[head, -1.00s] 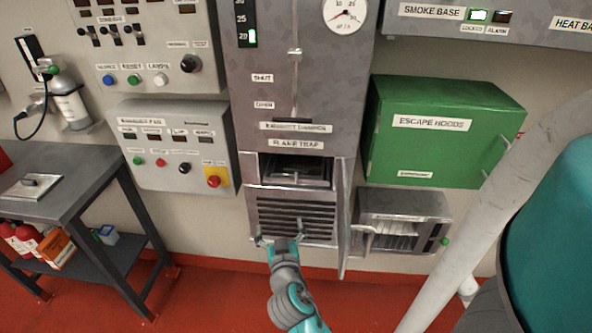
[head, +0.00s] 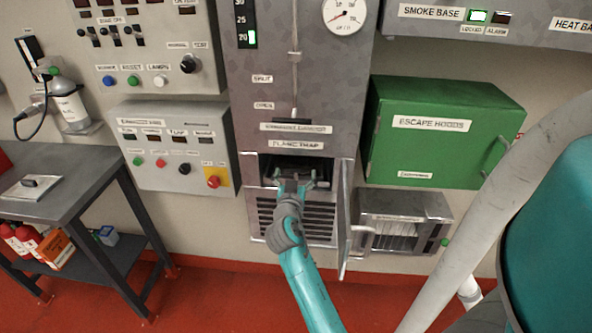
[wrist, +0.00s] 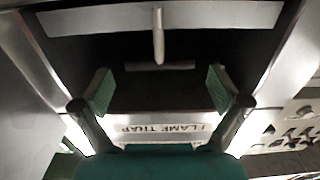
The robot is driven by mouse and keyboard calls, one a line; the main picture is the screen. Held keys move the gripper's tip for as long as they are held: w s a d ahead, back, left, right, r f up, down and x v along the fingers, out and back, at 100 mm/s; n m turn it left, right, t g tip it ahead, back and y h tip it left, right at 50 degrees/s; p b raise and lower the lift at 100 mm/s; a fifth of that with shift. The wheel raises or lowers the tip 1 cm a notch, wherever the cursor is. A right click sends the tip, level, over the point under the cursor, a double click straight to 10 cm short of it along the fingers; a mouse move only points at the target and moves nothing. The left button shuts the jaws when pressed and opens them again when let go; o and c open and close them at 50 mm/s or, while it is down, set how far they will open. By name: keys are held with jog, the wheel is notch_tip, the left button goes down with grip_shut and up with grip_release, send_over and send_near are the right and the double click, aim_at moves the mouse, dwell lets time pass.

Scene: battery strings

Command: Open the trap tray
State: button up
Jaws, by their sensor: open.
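The flame trap compartment (head: 268,168) is an open recess under the FLAME TRAP label (head: 297,145), with its narrow door (head: 344,225) swung open to the right. The trap tray (wrist: 215,16) shows in the wrist view as a pale front strip inside the dark recess. A T-shaped handle (wrist: 158,38) sticks out from it towards me. My gripper (head: 295,183) is at the mouth of the recess and hides most of the tray in the head view. In the wrist view my gripper (wrist: 160,90) is open, its green-padded fingers either side of the handle's line, with nothing between them.
A louvred grille (head: 318,220) lies below the recess. To the right are a green escape hoods box (head: 440,140) and a small grey cabinet (head: 400,215). A grey workbench (head: 75,190) stands at the left. Bare red floor (head: 210,300) lies in front.

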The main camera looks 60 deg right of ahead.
jog(key=shift+x, duration=1.2)
jog(key=c, duration=1.7)
jog(key=shift+a, duration=0.15)
